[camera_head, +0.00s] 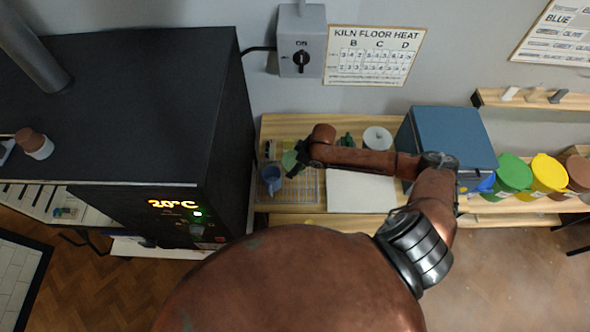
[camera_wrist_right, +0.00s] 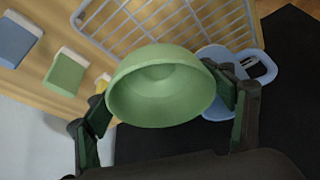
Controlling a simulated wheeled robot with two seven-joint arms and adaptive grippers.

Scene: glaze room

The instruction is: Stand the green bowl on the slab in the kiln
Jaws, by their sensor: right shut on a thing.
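The green bowl (camera_wrist_right: 160,95) sits between the fingers of my right gripper (camera_wrist_right: 164,90) in the right wrist view, its open side facing the camera. The right gripper is shut on it. In the head view the bowl (camera_head: 289,160) shows small at the tip of my right arm, over or beside the wire rack (camera_head: 304,188); its exact height cannot be told. The kiln (camera_head: 130,100) is the big black box at the left, with a lit display reading 20°C. The slab and the kiln's inside cannot be made out. My left gripper is not in view.
A blue mug (camera_head: 271,178) stands close to the bowl on the wooden bench (camera_head: 285,218). A white board (camera_head: 360,192), a white roll (camera_head: 377,138) and a blue box (camera_head: 450,138) lie to the right. Green and yellow tubs (camera_head: 548,171) stand farther right.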

